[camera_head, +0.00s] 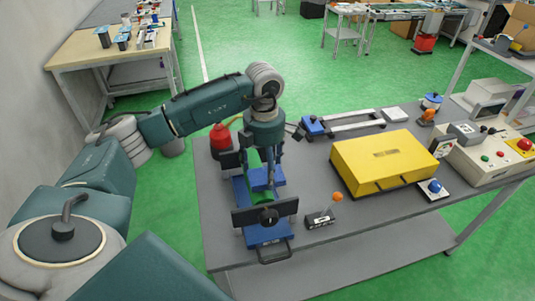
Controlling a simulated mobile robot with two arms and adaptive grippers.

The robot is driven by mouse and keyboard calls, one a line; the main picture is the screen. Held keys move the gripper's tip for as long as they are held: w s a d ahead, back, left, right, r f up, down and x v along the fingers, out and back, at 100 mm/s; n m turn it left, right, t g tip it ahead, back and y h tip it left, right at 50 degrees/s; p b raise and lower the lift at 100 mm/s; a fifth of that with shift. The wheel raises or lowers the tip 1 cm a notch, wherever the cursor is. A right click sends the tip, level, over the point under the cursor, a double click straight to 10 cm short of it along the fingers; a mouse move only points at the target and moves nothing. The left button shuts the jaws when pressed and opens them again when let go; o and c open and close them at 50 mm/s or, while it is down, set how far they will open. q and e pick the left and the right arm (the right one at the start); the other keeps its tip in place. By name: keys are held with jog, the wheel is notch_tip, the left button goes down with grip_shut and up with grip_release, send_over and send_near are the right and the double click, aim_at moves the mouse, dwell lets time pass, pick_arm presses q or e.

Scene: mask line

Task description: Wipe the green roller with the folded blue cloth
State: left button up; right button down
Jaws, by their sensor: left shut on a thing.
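The green roller (253,192) lies in a blue and black stand near the left end of the grey worktable (312,178). The folded blue cloth (262,180) is over the roller. My left gripper (268,172) points down from above and is shut on the cloth. The cloth appears to rest against the top of the roller, but I cannot tell for sure whether they touch. The arm and gripper hide part of the roller. My right gripper is not in view.
A red-topped container (220,137) stands close behind the roller stand. A yellow case (384,160) lies to the right, with a control box (490,152) beyond it. A small black block (319,219) and an orange ball (337,197) are near the front edge.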

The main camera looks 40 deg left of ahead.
pick_arm(q)
jog(key=shift+w+a+r+p, duration=0.1)
jog(key=shift+a+r+p, duration=0.1)
jog(key=shift+r, duration=0.2)
jog(key=shift+w+a+r+p, duration=0.1)
jog(key=shift+r+p, duration=0.1)
jog(key=shift+r, duration=0.2)
jog(key=shift+s+d+r+p, duration=0.1)
jog(key=shift+d+r+p, duration=0.1)
jog(key=shift+r+p, duration=1.15)
jog(key=shift+r+b, duration=0.4)
jog(key=shift+b, duration=0.05)
